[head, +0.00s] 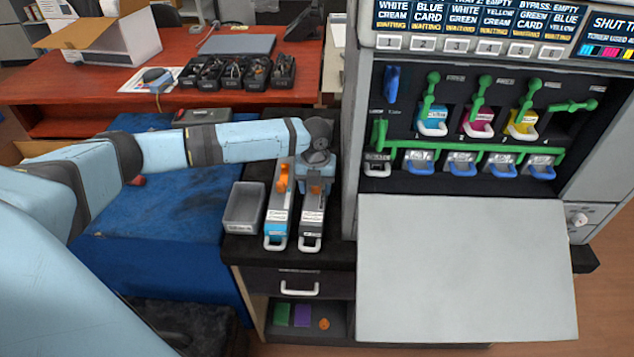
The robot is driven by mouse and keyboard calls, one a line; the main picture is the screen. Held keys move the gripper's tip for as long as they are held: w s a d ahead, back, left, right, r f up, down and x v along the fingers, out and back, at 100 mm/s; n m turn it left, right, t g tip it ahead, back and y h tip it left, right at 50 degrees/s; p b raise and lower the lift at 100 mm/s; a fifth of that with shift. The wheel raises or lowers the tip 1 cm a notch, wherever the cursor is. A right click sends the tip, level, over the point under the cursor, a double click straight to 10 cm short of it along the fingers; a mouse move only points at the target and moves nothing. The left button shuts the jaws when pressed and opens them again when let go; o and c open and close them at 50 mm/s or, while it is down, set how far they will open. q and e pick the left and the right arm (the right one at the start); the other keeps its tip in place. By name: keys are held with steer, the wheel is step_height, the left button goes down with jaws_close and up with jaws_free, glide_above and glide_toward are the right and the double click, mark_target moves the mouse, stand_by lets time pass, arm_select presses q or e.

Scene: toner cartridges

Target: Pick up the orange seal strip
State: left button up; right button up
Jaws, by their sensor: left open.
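Two long toner cartridges lie side by side on the black cabinet top. The left one (278,220) has a cyan end and an orange strip (283,178) standing up near its far end. The right one (311,222) is grey and black. An orange piece (315,190) shows on it, partly hidden by my left gripper. My left gripper (316,184) points down over the far part of the right cartridge, with its jaws open. I cannot tell whether its fingers touch the orange piece. My right gripper is not in view.
A grey empty bin (244,207) stands left of the cartridges. The printer (460,190) rises close on the right, its grey front panel (460,265) folded down. Coloured cartridges with green levers sit inside it. A red desk (130,85) with black trays is behind.

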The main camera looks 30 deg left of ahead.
arm_select(q)
steer(key=shift+f, duration=0.1)
steer(key=c, duration=0.8)
steer(key=shift+c, duration=0.2)
